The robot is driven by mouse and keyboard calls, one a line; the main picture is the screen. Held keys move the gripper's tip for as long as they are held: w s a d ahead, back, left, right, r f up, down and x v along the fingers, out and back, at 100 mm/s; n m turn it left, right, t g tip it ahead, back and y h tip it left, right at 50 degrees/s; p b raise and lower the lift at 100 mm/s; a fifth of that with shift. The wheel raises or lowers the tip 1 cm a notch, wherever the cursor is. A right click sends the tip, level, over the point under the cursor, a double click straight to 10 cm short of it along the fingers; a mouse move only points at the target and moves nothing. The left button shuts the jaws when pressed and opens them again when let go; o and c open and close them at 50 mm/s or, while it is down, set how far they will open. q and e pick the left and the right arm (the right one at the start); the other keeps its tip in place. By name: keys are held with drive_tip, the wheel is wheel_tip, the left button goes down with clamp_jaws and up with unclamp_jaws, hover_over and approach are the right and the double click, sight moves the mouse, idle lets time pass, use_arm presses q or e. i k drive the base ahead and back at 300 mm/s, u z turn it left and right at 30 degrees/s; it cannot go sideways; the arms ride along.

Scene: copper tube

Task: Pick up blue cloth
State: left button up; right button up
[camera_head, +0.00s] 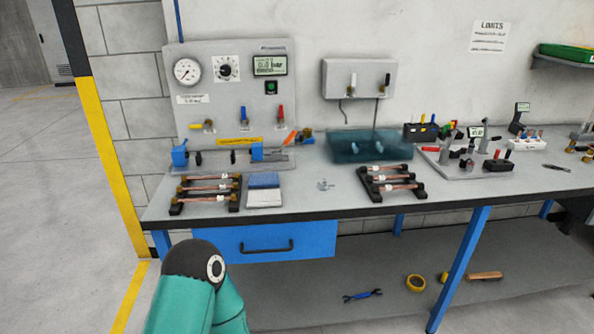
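The blue cloth (264,180) lies flat on the workbench top, left of centre and close to the front edge. It looks folded. A pale grey-white piece (265,198) lies directly in front of it, touching it; I cannot tell whether it is a second cloth. A teal arm link of mine with a dark joint shows low at the left, in front of the bench and below its top. Neither of my grippers is in view, and no gripper touches the cloth.
The cloth lies between a left rack of copper tubes (207,190) and a small clear object (325,185). A right tube rack (391,183) stands farther right. A gauge panel (228,95) and blue clamp fixture (180,154) are behind. The blue drawer (230,243) is shut.

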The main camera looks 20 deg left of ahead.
sight(265, 180)
drive_tip(key=u, duration=0.1)
drive_tip(key=i, duration=0.9)
drive_tip(key=u, duration=0.55)
